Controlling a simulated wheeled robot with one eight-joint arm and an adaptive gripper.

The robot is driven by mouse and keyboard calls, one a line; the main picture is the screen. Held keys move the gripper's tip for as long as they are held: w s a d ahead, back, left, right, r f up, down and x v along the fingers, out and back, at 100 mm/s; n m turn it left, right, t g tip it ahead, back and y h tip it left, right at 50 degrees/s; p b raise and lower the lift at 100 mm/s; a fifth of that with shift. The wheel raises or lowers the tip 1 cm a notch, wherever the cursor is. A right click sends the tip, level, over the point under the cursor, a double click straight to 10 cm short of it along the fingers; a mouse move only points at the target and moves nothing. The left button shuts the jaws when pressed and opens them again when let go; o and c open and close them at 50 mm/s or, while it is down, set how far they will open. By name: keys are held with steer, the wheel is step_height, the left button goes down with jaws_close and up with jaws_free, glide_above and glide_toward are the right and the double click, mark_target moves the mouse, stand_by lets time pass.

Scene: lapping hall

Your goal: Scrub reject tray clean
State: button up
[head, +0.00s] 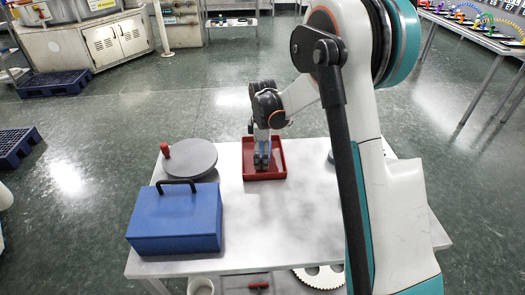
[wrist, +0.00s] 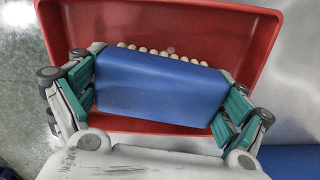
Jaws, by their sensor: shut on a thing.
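The red reject tray (head: 278,160) lies on the pale table near its far edge. It fills much of the wrist view (wrist: 175,22), where its inner floor shows beyond the gripper. My gripper (head: 262,160) is over the tray, pointing down into it. In the wrist view its teal fingers (wrist: 158,98) are shut on the two ends of a blue brush (wrist: 160,85). Cream bristle tufts show along the brush's far edge. The brush is inside the tray's outline; whether the bristles touch the floor cannot be told. The floor under the brush is hidden.
A blue box (head: 175,222) with a black handle stands at the table's front left. Behind it is a round grey plate (head: 190,159) with a red knob. A toothed white ring (head: 320,277) shows below the table's front edge. The table's middle is clear.

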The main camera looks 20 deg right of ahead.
steer(key=shift+s+a+f, duration=0.1)
steer(key=shift+s, duration=0.5)
steer(key=shift+c, duration=0.4)
steer(key=shift+w+r+p, duration=0.1)
steer(key=shift+r+p, duration=1.7)
steer(key=shift+r, duration=1.25)
steer(key=shift+c, duration=0.2)
steer(key=shift+r+p, duration=0.9)
steer(key=shift+r, duration=0.55)
